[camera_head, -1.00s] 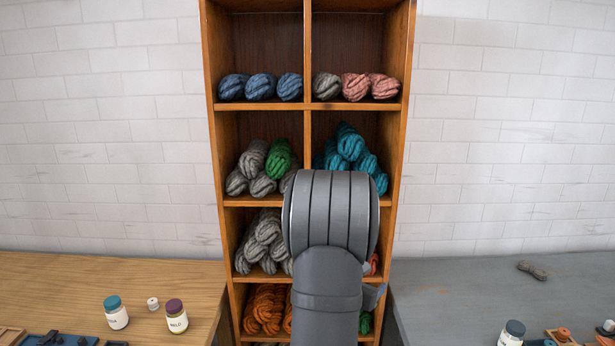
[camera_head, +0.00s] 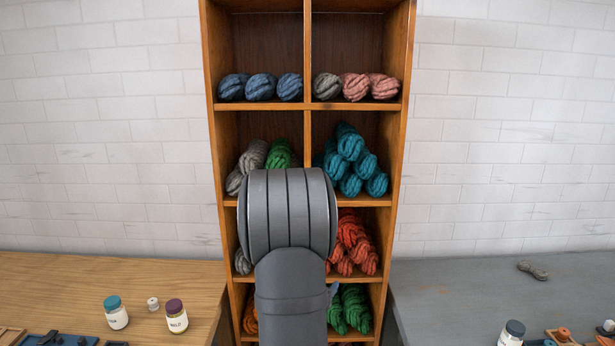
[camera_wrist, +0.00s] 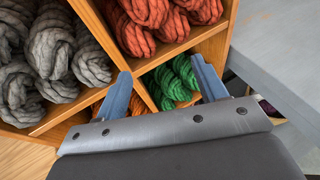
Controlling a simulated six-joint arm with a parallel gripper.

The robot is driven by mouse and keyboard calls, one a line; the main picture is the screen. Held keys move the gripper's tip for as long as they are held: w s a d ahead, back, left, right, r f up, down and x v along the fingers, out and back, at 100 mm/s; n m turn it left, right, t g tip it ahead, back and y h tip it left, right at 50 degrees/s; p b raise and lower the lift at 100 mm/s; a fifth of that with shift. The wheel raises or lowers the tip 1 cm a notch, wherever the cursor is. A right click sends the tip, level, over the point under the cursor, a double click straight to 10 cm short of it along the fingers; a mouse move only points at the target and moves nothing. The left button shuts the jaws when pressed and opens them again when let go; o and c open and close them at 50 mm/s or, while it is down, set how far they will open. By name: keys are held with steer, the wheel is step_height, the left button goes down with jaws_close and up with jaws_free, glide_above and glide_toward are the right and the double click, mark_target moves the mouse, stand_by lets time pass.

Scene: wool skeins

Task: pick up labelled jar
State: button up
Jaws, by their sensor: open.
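On the wooden table at left stand two white-labelled glass jars: one with a teal lid (camera_head: 116,313) and one with a purple lid (camera_head: 176,317). The purple-lidded jar's label appears to read "WELD". A third labelled jar, with a dark lid (camera_head: 512,333), stands on the grey table and is cut by the bottom edge. My gripper (camera_wrist: 161,72) shows in the wrist view with its two blue fingers apart and nothing between them. It faces the lower shelf compartments, away from the jars.
A wooden cubby shelf (camera_head: 308,106) holds wool skeins, including blue skeins (camera_head: 260,87), teal skeins (camera_head: 351,165), red skeins (camera_head: 352,245) and green skeins (camera_head: 352,308). The wooden table (camera_head: 60,280) has a small white spool (camera_head: 153,303). A twisted grey skein (camera_head: 532,270) lies on the grey table (camera_head: 450,290).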

steer(key=shift+o, duration=0.4)
steer(key=s+a+f+m+g+y, duration=0.75)
steer(key=s+a+f+m, duration=0.2)
steer(key=a+f, duration=0.4)
steer(key=m+t+y, duration=0.2)
steer(key=m+y, duration=0.9)
glide_toward(178, 309)
steer(key=shift+h, duration=0.25)
steer(key=x, duration=0.5)
steer(key=shift+a+f, duration=0.15)
steer(key=shift+a, duration=0.15)
steer(key=shift+r+x, duration=0.1)
steer(key=shift+x, duration=1.25)
steer(key=shift+r+x, duration=0.15)
steer(key=shift+x, duration=1.2)
steer(key=shift+w, duration=0.15)
steer(key=shift+c, duration=0.2)
